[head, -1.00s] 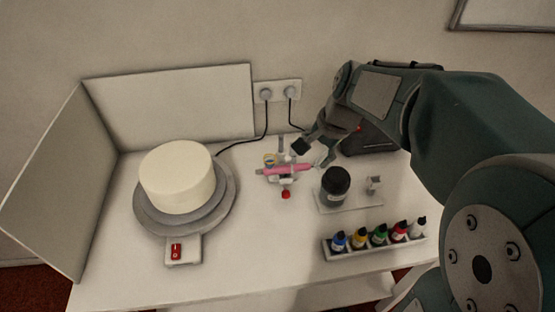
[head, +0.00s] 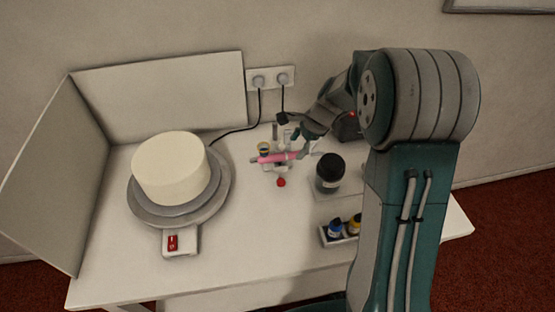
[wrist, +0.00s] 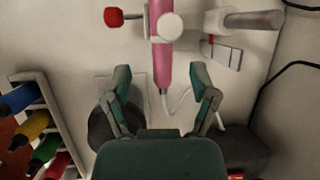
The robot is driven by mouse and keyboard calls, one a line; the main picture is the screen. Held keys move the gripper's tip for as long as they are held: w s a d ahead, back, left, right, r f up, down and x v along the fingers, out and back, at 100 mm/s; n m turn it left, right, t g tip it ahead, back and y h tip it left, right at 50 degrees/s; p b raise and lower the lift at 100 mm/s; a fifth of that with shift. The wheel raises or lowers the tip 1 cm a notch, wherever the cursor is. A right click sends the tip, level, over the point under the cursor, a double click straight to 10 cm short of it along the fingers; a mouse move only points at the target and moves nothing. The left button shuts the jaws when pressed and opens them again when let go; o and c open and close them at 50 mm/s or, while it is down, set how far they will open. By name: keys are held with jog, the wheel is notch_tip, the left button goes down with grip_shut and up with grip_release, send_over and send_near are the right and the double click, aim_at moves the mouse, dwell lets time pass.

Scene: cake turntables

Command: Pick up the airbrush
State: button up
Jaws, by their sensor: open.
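The airbrush (head: 278,157) has a pink body and lies roughly level on a small stand with a red knob (head: 281,183), on the white table. In the wrist view the airbrush (wrist: 162,62) points down the picture, its narrow end reaching between my fingertips. My gripper (head: 294,136) is open just behind and to the right of the airbrush in the head view. In the wrist view my gripper (wrist: 162,84) has one green finger on each side of the airbrush's line, with gaps on both sides. I cannot tell the height between them.
A white cake (head: 171,168) stands on a grey turntable (head: 222,196) at the left. A dark-lidded jar (head: 330,174) is right of the airbrush. A rack of several colour bottles (wrist: 62,132) is partly hidden by my arm in the head view. A cable (head: 232,133) runs along the back.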

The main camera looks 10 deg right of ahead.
aim_at(292, 153)
jog(key=shift+w+f, duration=0.1)
jog(key=shift+f, duration=0.4)
jog(key=x, duration=0.4)
jog(key=shift+w+a+f, duration=0.15)
jog(key=shift+w+f, duration=0.05)
jog(key=shift+f, duration=0.05)
grip_shut()
